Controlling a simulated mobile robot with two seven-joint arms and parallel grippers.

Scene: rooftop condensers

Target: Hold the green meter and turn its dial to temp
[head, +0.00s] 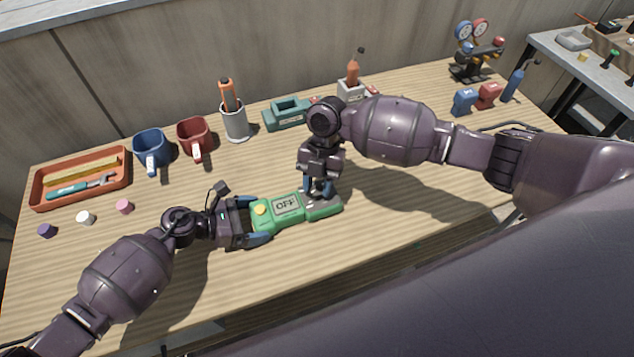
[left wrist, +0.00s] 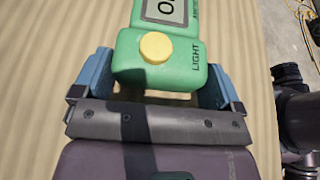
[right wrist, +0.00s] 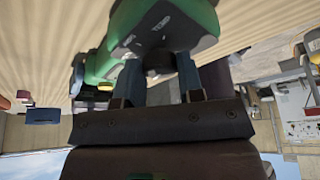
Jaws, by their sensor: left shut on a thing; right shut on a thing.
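The green meter (head: 270,219) lies on the wooden table, and its screen (head: 287,205) reads OFF. My left gripper (head: 256,219) is shut on the meter's left end, with one blue finger on each side. In the left wrist view the meter's end (left wrist: 158,72) shows a yellow button (left wrist: 157,47) and the word LIGHT between the fingers. My right gripper (head: 319,190) points down over the meter's right end. In the right wrist view its fingers (right wrist: 165,75) are shut on the dark dial (right wrist: 158,62) of the meter. The dial's pointer is hidden.
A teal case (head: 284,119) is behind the meter. A gauge set (head: 476,50) stands far right. The table's front edge is close.

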